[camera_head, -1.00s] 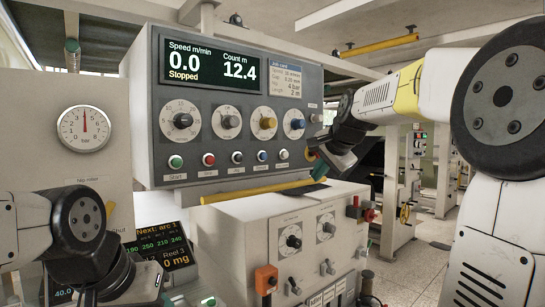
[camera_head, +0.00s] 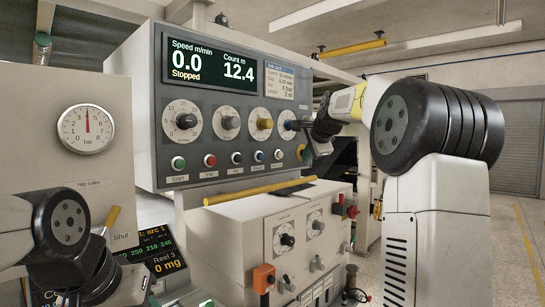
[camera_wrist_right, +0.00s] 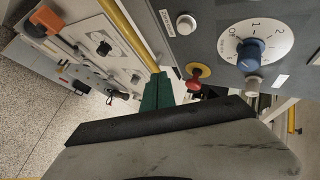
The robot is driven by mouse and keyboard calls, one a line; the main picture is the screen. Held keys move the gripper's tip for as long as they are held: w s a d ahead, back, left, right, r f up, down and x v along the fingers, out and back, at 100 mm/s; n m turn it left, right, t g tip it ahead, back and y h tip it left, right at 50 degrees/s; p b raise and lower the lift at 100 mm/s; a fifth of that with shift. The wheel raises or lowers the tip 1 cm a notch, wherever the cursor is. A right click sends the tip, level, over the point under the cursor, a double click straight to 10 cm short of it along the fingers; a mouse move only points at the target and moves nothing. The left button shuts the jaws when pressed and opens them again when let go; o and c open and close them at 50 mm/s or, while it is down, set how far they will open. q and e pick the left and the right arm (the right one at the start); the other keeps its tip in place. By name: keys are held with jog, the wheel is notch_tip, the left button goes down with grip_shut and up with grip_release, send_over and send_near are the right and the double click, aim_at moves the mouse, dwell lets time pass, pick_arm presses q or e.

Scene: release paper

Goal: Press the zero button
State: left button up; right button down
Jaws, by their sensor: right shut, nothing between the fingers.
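The grey control panel (camera_head: 225,100) has a row of small buttons: green (camera_head: 178,162), red (camera_head: 210,160), black (camera_head: 236,158), blue (camera_head: 259,156) and white (camera_head: 279,154). The display (camera_head: 212,68) reads speed 0.0, Stopped, count 12.4. My right gripper (camera_head: 307,153) is shut and empty at the panel's right edge, right of the white button. In the right wrist view its green fingertips (camera_wrist_right: 157,92) are apart from the white button (camera_wrist_right: 186,24). My left gripper (camera_head: 88,285) is low at left, its jaws unclear.
A red stop button on yellow (camera_wrist_right: 200,75) and a blue knob (camera_wrist_right: 250,52) are close to the right gripper. A yellow bar (camera_head: 250,190) runs below the panel above a cream cabinet (camera_head: 240,228). A pressure gauge (camera_head: 86,129) is at left.

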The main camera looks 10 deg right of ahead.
jog(key=w+a, duration=0.4)
jog(key=w, duration=0.2)
jog(key=shift+a, duration=0.3)
dwell(1.8)
jog(key=shift+w+a, duration=0.25)
jog(key=shift+w+a, duration=0.3)
jog(key=shift+w, duration=0.1)
dwell(0.8)
jog(key=shift+s, duration=0.1)
jog(key=shift+s+d, duration=0.5)
jog(key=shift+s, duration=0.1)
jog(key=shift+d, duration=0.1)
jog(key=s+d, duration=0.1)
jog(key=s, duration=0.1)
jog(key=s+d, duration=0.2)
dwell(0.6)
